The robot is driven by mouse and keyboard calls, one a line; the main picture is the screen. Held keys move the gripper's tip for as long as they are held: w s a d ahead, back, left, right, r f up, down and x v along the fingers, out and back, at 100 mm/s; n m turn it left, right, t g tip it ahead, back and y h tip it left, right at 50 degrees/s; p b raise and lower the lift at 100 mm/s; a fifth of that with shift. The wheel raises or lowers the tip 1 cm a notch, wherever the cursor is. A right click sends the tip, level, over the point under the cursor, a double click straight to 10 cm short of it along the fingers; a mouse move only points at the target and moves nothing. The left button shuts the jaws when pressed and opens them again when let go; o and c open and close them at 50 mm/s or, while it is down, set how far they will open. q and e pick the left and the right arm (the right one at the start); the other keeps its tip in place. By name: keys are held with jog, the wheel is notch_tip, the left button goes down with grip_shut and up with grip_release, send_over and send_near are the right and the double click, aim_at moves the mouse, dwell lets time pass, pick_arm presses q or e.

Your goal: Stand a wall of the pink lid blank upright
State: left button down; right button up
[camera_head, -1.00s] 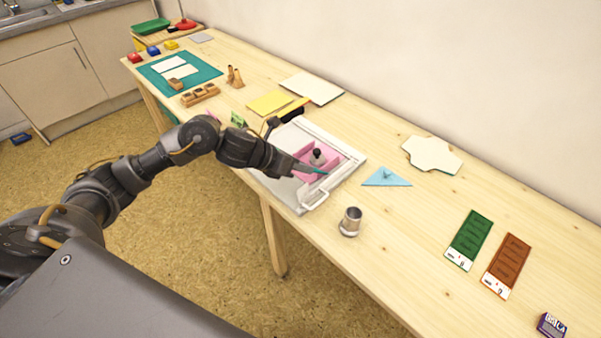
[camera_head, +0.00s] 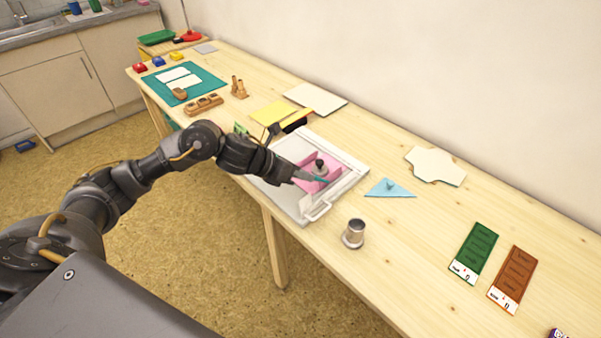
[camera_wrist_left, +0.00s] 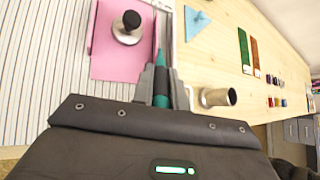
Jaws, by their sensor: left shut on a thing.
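The pink lid blank (camera_head: 308,185) lies on the white scoring board (camera_head: 291,209), and pink sides appear raised around its far part. In the left wrist view its base (camera_wrist_left: 118,68) looks flat; which walls are upright I cannot tell for sure. A metal weight with a black knob (camera_head: 319,167) sits on the blank, also in the left wrist view (camera_wrist_left: 128,28). My left gripper (camera_wrist_left: 160,84) is shut on a teal and black tool (camera_wrist_left: 161,98), whose tip is beside the blank's right edge; contact is unclear. My right gripper is out of view.
A blue triangle (camera_head: 390,189), a white cut sheet (camera_head: 435,166) and green (camera_head: 474,252) and brown (camera_head: 512,278) cards lie to the right. Wooden holders (camera_head: 204,104) stand at left.

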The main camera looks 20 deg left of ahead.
pick_arm(q)
jog(key=shift+s+d+r, duration=0.25)
jog(key=shift+d+r, duration=0.1)
jog(key=shift+d, duration=0.3)
jog(key=shift+r+p, duration=0.1)
jog(key=shift+p, duration=0.25)
notch_tip(320, 180, up, 7)
jog(key=p, duration=0.5)
jog(key=shift+s+d+r+p, duration=0.15)
jog(key=shift+s+d+p, duration=0.05)
jog(key=shift+d+p, duration=0.2)
